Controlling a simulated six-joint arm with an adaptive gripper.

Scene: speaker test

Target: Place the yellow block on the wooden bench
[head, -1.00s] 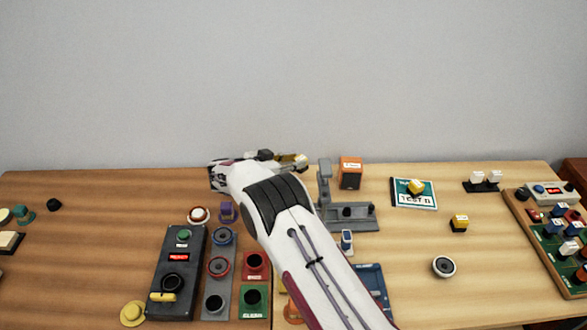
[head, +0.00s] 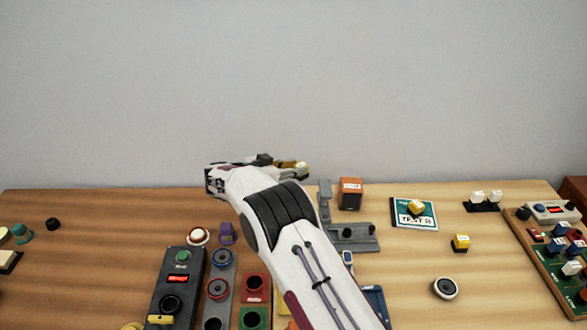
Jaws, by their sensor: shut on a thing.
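My gripper (head: 285,164) is at the end of my white arm, in front of the grey wall and above the back edge of the bench in the picture. It is shut on a small yellow thing (head: 300,168), which looks like the yellow block; the fingers hide most of its shape. The wooden bench (head: 510,236) is pale on the right and darker brown on the left (head: 90,265). A further yellow piece (head: 416,207) sits on a teal and white card (head: 401,219).
An orange box (head: 350,194) and a grey stand (head: 362,238) are right of my arm. A dark control box (head: 177,286) and button panels are left of it. A round speaker-like part (head: 445,288) lies at the right.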

